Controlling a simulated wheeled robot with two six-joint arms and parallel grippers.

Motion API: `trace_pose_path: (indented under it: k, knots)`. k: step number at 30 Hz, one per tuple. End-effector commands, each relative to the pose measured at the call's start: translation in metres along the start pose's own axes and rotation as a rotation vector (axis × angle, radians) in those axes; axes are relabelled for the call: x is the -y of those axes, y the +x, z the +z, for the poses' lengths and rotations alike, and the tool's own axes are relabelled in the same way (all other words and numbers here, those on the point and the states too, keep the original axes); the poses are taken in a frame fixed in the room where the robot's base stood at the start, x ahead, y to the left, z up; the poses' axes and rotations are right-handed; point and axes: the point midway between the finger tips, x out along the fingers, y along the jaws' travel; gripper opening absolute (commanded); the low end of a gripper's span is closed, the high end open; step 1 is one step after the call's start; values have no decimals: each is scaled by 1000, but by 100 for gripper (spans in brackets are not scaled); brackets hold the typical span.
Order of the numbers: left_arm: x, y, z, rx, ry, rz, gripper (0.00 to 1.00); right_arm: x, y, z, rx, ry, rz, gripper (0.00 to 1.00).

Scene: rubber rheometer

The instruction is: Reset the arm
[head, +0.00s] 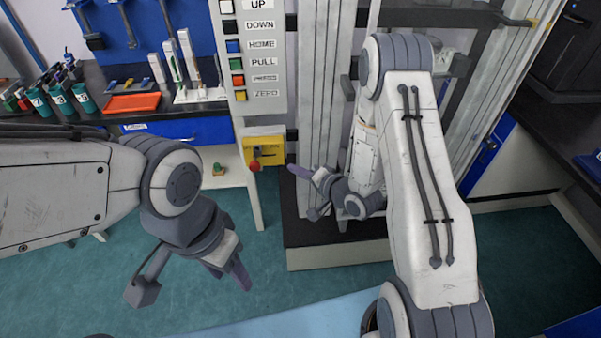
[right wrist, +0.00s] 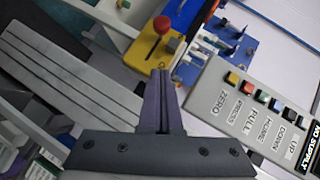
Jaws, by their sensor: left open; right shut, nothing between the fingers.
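My left gripper (head: 229,272) hangs low at the left in the head view, over the green floor and away from the machine; it is open and empty. My right arm reaches in from the right, in front of the machine's grey columns. My right gripper (head: 294,170) points left toward the yellow box with the red knob (head: 254,165). In the right wrist view my right gripper (right wrist: 162,80) is shut with nothing between its fingers. The red knob (right wrist: 161,25) shows just beyond the fingertips. The button panel (head: 249,57) reads UP, DOWN, HOME, PULL, PRESS and ZERO; it also shows in the right wrist view (right wrist: 245,110).
A dark bench at the left holds teal cups (head: 82,97), an orange tray (head: 132,103) and a white rack (head: 200,95). A blue board with hanging tools is behind it. A dark plinth (head: 335,256) carries the columns. Green floor is free at the lower left.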

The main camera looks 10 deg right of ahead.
Motion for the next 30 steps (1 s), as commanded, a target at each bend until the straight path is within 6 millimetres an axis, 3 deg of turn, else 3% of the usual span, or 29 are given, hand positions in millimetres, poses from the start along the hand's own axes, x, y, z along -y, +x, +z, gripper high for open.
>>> trace_pose_path:
  k: [6, 22, 26, 30]
  knots:
    - [0, 2, 0, 0, 0, 0, 50, 0, -14, 1, 1, 0, 0, 0]
    - [0, 1, 0, 0, 0, 0, 50, 2, -12, 2, 5, -10, 4, 0]
    - [0, 0, 0, 0, 0, 0, 50, 12, -7, 7, 39, -111, 65, 0]
    - [0, -2, 0, 0, 0, 0, 50, 33, -5, 22, 120, -340, 215, 0]
